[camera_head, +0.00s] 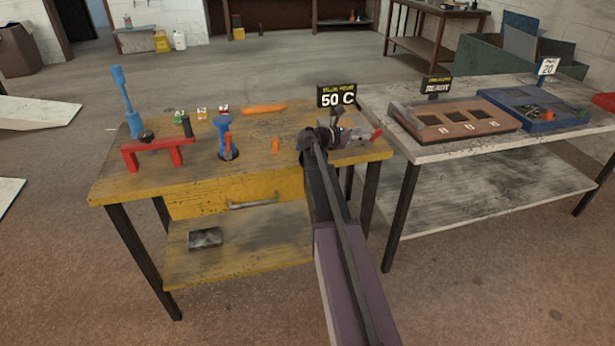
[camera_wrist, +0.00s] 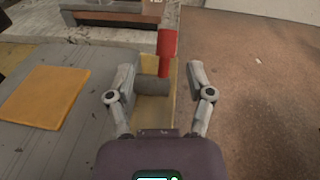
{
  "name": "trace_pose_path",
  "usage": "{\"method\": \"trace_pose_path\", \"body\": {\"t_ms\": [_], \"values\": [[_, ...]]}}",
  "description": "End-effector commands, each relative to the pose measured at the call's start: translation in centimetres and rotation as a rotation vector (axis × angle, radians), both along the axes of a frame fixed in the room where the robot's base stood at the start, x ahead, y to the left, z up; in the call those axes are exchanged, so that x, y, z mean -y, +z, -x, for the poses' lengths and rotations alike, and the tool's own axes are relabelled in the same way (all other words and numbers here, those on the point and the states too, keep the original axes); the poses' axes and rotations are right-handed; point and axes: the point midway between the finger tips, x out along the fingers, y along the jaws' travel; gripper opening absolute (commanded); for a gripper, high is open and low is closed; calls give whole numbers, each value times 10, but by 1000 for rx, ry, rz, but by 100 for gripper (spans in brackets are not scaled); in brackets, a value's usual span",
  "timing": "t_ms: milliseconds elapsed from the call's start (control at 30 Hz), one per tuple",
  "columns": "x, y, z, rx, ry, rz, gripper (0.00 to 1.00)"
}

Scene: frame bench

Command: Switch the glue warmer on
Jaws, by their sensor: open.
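The glue warmer (camera_head: 358,151) is a grey unit at the right end of the yellow bench, partly hidden behind my arm. A sign reading 50 C (camera_head: 338,96) stands behind it. A red lever (camera_head: 376,135) sticks up at its right side. In the wrist view the red lever (camera_wrist: 167,50) points away from me, above a dark grey cylinder (camera_wrist: 152,88). My gripper (camera_wrist: 160,78) is open, with one finger on each side of the lever and cylinder. I see no clear contact. In the head view my gripper (camera_head: 328,136) is over the warmer.
The yellow bench (camera_head: 130,188) also carries a red stand (camera_head: 152,151), a blue-and-orange tool (camera_head: 226,138) and an orange piece (camera_head: 265,109). A grey-white table (camera_head: 400,150) stands close at the right with a brown tray (camera_head: 455,112) and a blue tray (camera_head: 545,125). Open floor lies in front.

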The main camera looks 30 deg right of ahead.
Motion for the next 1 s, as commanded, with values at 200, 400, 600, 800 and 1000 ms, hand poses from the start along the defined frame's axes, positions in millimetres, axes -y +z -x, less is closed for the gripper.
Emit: {"method": "trace_pose_path", "body": {"t_ms": [200,400,600,800,1000], "values": [[-4,-8,-1,-20,1,83,68],[-29,-3,-4,-23,2,98,68],[-57,-3,-7,-23,3,97,68],[-85,-3,-10,-23,2,96,68],[-112,-3,-14,-23,2,96,68]]}}
